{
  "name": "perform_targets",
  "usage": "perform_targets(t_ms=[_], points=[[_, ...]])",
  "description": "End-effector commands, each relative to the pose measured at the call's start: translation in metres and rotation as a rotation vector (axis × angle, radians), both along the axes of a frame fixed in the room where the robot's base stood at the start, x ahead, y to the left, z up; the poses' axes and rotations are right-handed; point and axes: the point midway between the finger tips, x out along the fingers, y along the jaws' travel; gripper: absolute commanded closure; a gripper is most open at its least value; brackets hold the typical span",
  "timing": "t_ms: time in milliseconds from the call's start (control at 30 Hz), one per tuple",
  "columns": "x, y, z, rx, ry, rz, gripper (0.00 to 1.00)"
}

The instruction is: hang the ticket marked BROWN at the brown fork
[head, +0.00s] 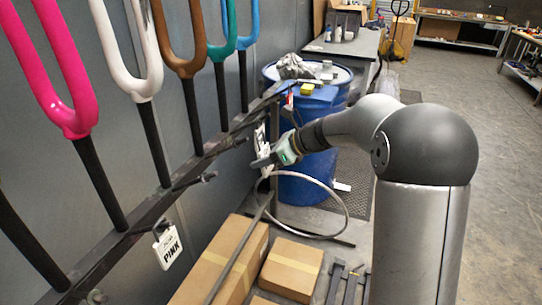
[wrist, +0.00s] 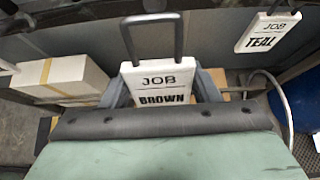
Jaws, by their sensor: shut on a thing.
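The ticket marked BROWN (wrist: 158,88) is white with a dark wire loop (wrist: 150,38) on top. In the wrist view it stands upright between the fingers of my gripper (wrist: 160,98), which is shut on it. The brown fork (head: 187,48) hangs tines up on the wall rail in the head view, between the white and teal forks. My gripper (head: 272,159) is to the right of the rail and lower than the fork. White ticket shapes beside the gripper in the head view are too small to read.
Pink (head: 62,85), white (head: 135,60), teal (head: 230,40) and blue (head: 250,20) forks share the rail (head: 180,180). The ticket marked PINK (head: 168,248) and the ticket marked TEAL (wrist: 268,32) hang nearby. Cardboard boxes (head: 228,262) and a blue drum (head: 335,100) stand below and behind.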

Motion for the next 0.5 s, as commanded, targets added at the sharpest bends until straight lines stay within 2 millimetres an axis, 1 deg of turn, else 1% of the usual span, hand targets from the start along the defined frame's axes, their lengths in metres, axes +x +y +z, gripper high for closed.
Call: perform_targets(t_ms=[500], points=[[0.013,0.029,-0.002,0.001,-0.001,-0.001,0.66]])
